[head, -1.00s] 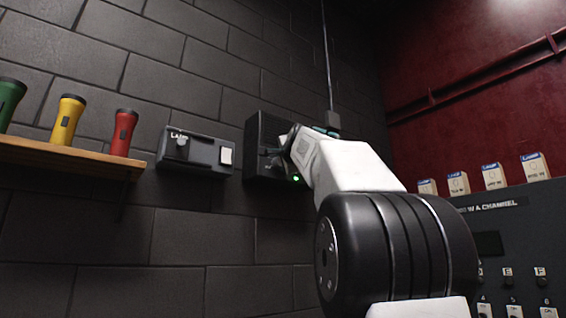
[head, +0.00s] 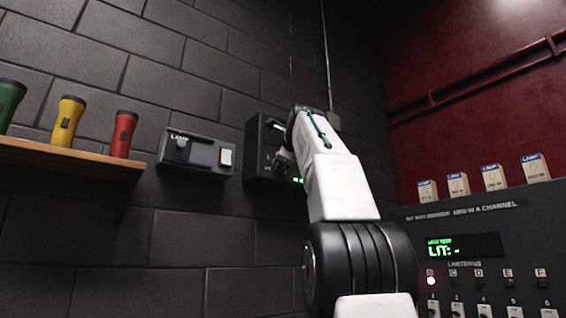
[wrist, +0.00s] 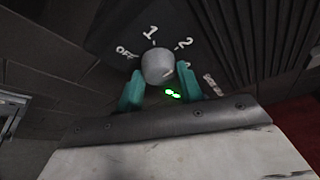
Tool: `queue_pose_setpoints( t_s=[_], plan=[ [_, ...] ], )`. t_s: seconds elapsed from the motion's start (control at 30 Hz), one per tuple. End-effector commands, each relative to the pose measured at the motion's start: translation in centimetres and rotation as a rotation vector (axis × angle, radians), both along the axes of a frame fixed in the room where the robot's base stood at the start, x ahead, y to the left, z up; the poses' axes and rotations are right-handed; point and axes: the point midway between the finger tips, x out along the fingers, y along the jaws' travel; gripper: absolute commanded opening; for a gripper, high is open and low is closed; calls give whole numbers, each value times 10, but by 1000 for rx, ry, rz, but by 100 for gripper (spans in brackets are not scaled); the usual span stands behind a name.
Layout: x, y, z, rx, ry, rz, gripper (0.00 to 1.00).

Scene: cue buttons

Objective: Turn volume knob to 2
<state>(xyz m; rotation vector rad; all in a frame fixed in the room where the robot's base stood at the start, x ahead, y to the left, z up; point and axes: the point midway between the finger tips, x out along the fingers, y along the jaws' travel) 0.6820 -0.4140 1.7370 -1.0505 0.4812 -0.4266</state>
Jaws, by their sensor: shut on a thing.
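The volume knob (wrist: 157,66) is a round grey knob on a dark wall box (head: 256,140). Labels OFF, 1 and 2 stand around it in the wrist view, and another label at its lower right is partly hidden. My gripper (wrist: 159,73) is shut on the knob, one teal finger on each side. I cannot clearly tell which label the knob points to. Small green lights (wrist: 173,95) glow below the knob between the fingers. In the head view my arm hides the right part of the box, and the knob is hard to make out.
A lamp switch box (head: 196,153) is on the wall left of the volume box. A shelf (head: 60,155) holds green, yellow and red torches at far left. A control panel (head: 500,245) with a lit green display (head: 465,247) stands at right.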

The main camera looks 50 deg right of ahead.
Motion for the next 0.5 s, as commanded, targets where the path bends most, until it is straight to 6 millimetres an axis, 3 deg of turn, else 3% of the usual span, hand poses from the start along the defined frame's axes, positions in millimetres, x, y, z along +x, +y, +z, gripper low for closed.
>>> queue_pose_setpoints(
  t_s=[0.5],
  plan=[
    [1,0,0,61,-14,1,14]
  ],
)
